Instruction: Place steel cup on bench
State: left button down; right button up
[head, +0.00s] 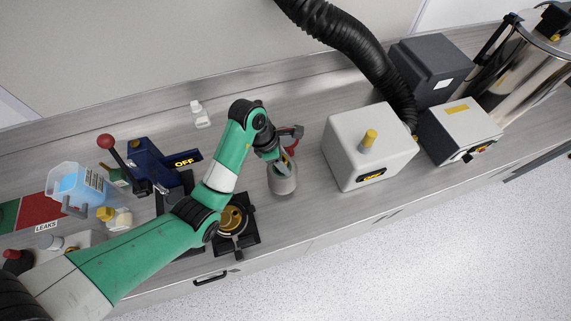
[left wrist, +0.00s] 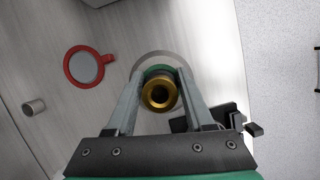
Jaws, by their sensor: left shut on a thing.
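My left gripper (head: 280,157) reaches over the bench (head: 310,205) from the left. It is shut on the upper part of a grey, rounded steel cup (head: 282,182), which hangs upright below it. In the left wrist view my left gripper (left wrist: 160,90) has its two fingers on either side of a brass-coloured round top with a green band. The cup's grey rim or body (left wrist: 150,57) shows as a wider circle behind. I cannot tell whether the cup's base touches the bench. My right gripper is not in view.
A red-rimmed round item with a handle (left wrist: 88,67) lies behind the cup. A white box with a yellow knob (head: 369,146) stands to the right. A black stand with a brass part (head: 236,220) is to the left. A small white bottle (head: 200,114) stands at the back.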

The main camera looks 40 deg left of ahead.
pick_arm(q)
jog(key=f+b, duration=0.3)
jog(key=f, duration=0.1)
jog(key=shift+w+a+b, duration=0.3)
jog(key=shift+a+b, duration=0.05)
jog(key=shift+b, duration=0.05)
jog(key=shift+s+d+f, duration=0.1)
jog(key=shift+s+f, duration=0.05)
jog(key=shift+r, duration=0.2)
jog(key=c, duration=0.7)
grip_release()
jog(key=shift+f, duration=0.2)
jog(key=o, duration=0.4)
